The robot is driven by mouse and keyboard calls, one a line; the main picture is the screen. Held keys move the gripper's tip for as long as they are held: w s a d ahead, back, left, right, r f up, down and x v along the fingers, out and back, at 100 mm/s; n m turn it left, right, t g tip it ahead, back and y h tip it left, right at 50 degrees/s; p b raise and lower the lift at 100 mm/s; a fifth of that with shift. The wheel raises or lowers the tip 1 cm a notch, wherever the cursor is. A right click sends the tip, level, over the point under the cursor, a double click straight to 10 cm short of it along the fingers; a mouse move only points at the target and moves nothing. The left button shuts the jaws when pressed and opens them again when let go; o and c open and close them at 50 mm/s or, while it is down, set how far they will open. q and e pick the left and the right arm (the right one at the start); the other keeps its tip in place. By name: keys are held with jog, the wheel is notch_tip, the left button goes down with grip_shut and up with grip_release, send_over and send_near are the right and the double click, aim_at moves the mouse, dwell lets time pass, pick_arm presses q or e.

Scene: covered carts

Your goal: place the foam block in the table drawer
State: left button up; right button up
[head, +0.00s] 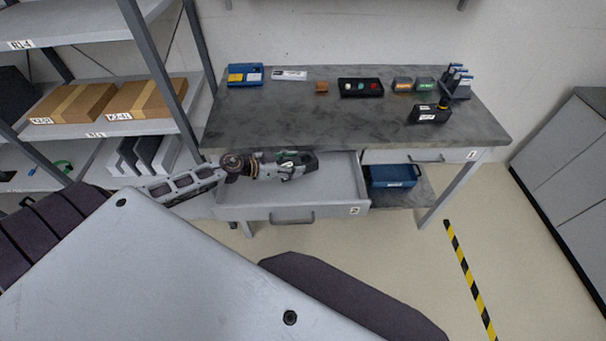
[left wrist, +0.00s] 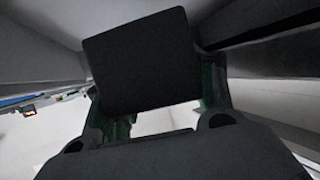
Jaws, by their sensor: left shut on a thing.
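The foam block (left wrist: 143,62) is a dark, flat-faced block between the fingers of my left gripper (left wrist: 160,100) in the left wrist view. In the head view my left gripper (head: 298,167) is shut on it, and the dark block (head: 309,162) shows at the fingertips. The table drawer (head: 290,199), labelled 2, is pulled open and its visible floor is bare. The gripper and block are over the open drawer, near the table's front edge. I cannot tell whether the block touches the drawer floor. My right gripper is not in view.
The grey table (head: 290,119) carries a blue box (head: 245,75), a black tray (head: 360,87) and several small items. A second drawer (head: 425,156) is at the right. A blue crate (head: 393,176) sits on the lower shelf. A shelf rack (head: 150,55) stands at left.

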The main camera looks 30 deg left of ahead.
pick_arm(q)
notch_tip(320, 180, down, 6)
jog(key=shift+r+b, duration=0.25)
jog(key=shift+b, duration=0.45)
jog(key=shift+w+d, duration=0.15)
jog(key=shift+w, duration=0.1)
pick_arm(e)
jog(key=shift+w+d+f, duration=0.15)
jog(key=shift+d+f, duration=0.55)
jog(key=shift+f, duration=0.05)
pick_arm(q)
jog(key=shift+w+d, duration=0.1)
jog(key=shift+w, duration=0.05)
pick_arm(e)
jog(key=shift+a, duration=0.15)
pick_arm(q)
jog(key=shift+w+d, duration=0.3)
jog(key=shift+w, duration=0.15)
jog(key=shift+w+d, duration=0.65)
jog(key=shift+w, duration=0.2)
jog(key=shift+f, duration=0.75)
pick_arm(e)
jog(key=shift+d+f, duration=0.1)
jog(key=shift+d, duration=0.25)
